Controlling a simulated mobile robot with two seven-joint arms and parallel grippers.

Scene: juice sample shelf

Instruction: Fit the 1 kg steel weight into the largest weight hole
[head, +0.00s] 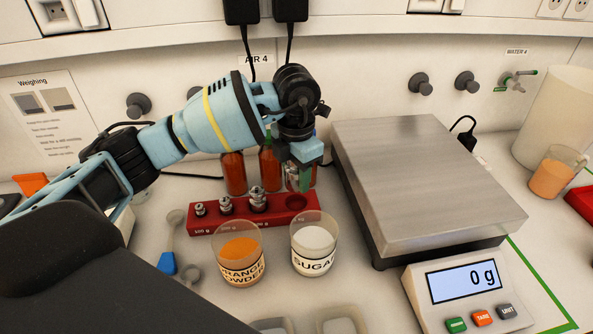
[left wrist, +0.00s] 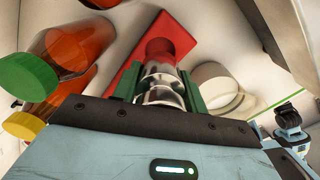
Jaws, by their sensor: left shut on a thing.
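My left gripper (head: 299,180) is shut on the 1 kg steel weight, a shiny metal cylinder that shows clearly between the green fingers in the left wrist view (left wrist: 161,87). It points down above the right end of the red weight block (head: 225,218). The largest weight hole (head: 297,203) is a dark round opening at that end, just below the weight. In the left wrist view the hole (left wrist: 158,48) shows beyond the weight. The weight looks apart from the block, though the exact gap is hard to tell. Several smaller steel weights (head: 226,204) stand in the block's other holes.
Orange-red bottles (head: 233,172) stand close behind the block. An orange powder beaker (head: 240,270) and a sugar beaker (head: 313,258) stand in front. A scale with a steel plate (head: 425,175) is on the right, reading 0 g.

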